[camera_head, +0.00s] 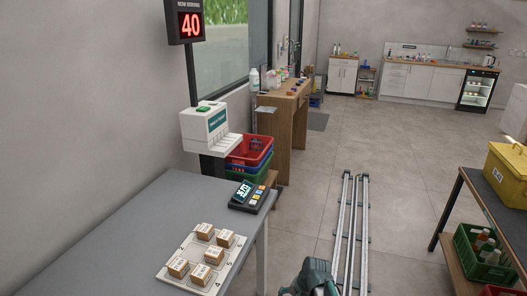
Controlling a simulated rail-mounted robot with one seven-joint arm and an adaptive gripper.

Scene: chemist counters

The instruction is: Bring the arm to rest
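A teal and dark grey part of my own arm shows at the bottom edge of the head view, right of the grey table's near leg and at the near end of the rails. The rest of the arm is cut off by the frame's lower edge. No gripper fingers can be made out, so I cannot see whether my gripper is open or shut, or whether it holds anything.
A grey table (130,225) at left bears a numbered tray (222,272) with several small boxes and a keypad terminal (249,196). Floor rails (351,225) run ahead. A dark-topped table (480,195) with a yellow case (508,172) stands right. Open floor (400,160) lies between.

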